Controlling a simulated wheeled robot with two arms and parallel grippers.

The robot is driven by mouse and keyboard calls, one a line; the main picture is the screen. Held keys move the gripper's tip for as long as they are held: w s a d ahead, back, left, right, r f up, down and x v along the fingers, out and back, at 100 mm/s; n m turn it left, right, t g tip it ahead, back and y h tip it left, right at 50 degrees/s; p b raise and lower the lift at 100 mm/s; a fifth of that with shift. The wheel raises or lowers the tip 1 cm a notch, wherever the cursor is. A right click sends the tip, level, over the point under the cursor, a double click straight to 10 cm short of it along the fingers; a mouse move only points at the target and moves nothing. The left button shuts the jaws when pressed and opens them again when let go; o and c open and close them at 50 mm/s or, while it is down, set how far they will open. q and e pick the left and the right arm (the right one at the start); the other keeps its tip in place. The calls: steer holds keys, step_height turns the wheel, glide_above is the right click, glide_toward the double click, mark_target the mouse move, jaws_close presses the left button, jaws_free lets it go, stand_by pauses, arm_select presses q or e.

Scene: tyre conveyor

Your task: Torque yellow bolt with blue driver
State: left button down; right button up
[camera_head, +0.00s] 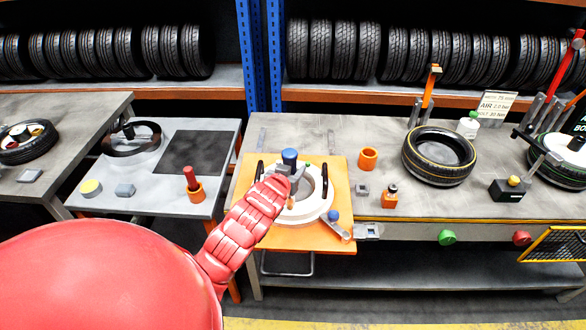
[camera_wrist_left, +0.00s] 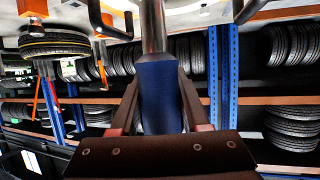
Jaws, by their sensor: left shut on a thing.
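The blue driver (camera_head: 289,156) stands upright over the white wheel ring (camera_head: 323,208) on the orange plate (camera_head: 247,225). My left gripper (camera_head: 290,174) is shut on it. In the left wrist view the driver's blue handle (camera_wrist_left: 160,95) sits between my left gripper's fingers (camera_wrist_left: 160,105), with its grey metal shaft running out of the top of the picture. A small yellow spot, perhaps the yellow bolt (camera_head: 291,203), shows on the ring just below the gripper. The driver's tip is hidden, so I cannot tell whether it touches a bolt. My right gripper is not in view.
A grey tool with a blue knob (camera_head: 334,216) lies at the plate's front right corner. Black handles flank the ring. Bare tabletop lies behind the plate.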

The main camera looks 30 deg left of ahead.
arm_select(q)
steer(key=shift+f+b, duration=0.7)
steer(key=shift+f, duration=0.4)
stand_by(1.2)
